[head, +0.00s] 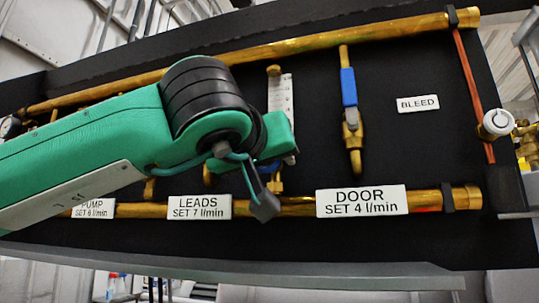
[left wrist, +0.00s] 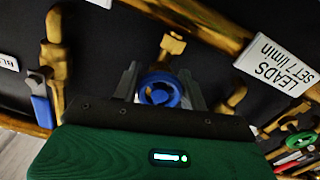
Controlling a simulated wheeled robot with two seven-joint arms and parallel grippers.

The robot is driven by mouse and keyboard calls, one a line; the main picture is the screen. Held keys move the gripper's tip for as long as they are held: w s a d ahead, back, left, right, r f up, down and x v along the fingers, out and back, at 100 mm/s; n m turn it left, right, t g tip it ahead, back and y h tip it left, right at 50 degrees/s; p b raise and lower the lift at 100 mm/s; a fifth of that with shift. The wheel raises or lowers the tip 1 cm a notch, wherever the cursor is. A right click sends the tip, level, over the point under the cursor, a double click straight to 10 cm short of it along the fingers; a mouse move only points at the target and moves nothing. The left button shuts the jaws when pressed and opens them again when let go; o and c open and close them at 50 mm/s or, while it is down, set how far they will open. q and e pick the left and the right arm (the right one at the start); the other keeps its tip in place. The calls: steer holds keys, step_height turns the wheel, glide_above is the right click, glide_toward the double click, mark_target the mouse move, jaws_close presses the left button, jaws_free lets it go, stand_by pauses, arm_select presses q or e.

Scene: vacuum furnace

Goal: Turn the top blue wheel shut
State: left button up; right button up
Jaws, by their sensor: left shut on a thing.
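The blue wheel (left wrist: 160,91) sits between the two grey fingers of my left gripper (left wrist: 160,86) in the left wrist view. The fingers are closed on its rim from both sides. A brass valve fitting (left wrist: 172,45) shows just beyond the wheel. In the head view the green left gripper (head: 279,135) reaches to the flowmeter column above the LEADS and DOOR labels. There the hand hides its fingers and most of the wheel. My right gripper is in neither view.
A blue-handled lever valve (head: 349,88) hangs right of the gripper. Brass pipes (head: 300,42) run along the top and bottom of the black panel (head: 405,140). A green wheel (left wrist: 300,141) shows in the wrist view.

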arm_select(q)
steer(key=shift+f+m, duration=0.1)
steer(key=shift+m, duration=0.4)
steer(key=o, duration=1)
steer(key=b+v, duration=0.4)
steer(key=v, duration=0.9)
steer(key=shift+s, duration=0.35)
steer(key=shift+a, duration=0.1)
